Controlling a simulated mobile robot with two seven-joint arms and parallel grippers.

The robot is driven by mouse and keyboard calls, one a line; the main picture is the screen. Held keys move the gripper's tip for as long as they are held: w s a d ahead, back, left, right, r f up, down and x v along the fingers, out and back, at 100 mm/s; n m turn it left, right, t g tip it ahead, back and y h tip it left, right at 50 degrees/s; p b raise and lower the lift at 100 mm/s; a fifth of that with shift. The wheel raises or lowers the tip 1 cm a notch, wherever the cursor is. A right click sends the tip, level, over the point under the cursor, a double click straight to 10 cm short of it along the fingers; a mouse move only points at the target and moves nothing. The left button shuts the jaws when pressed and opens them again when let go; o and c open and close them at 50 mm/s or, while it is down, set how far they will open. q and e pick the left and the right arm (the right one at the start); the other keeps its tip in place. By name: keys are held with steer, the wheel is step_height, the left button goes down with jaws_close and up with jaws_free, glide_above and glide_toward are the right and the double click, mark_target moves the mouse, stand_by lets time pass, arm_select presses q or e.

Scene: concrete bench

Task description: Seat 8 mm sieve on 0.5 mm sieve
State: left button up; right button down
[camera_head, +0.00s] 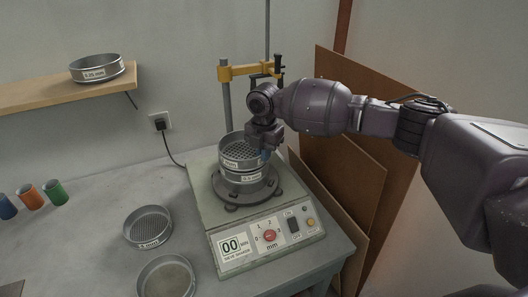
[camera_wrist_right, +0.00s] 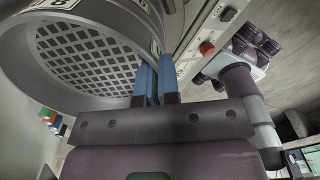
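The 8 mm sieve (camera_head: 240,151), a grey metal ring with a coarse mesh, is over the 0.5 mm sieve (camera_head: 251,179) on the shaker. I cannot tell whether the two rims are fully mated or a small gap remains. The coarse mesh also shows in the right wrist view (camera_wrist_right: 85,50). My right gripper (camera_head: 266,153) is at the right side of the upper sieve. Its blue fingertips (camera_wrist_right: 157,82) are close together on the sieve's wall. The lower sieve's mesh is hidden. My left gripper is out of view.
The shaker (camera_head: 232,219) has a display and knobs in front and a yellow clamp (camera_head: 247,71) behind. A 4 mm sieve (camera_head: 148,227) and another round sieve or pan (camera_head: 166,278) lie left. A shelf (camera_head: 40,97) holds another sieve (camera_head: 96,69). Brown boards (camera_head: 340,150) lean at right.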

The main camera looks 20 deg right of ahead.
steer(key=shift+f, duration=0.4)
stand_by(0.4)
steer(key=c, duration=1.3)
jaws_free()
steer(key=shift+o, duration=0.2)
steer(key=shift+r, duration=0.2)
step_height(320, 180, up, 10)
steer(key=shift+f, duration=0.25)
steer(key=shift+r, duration=0.5)
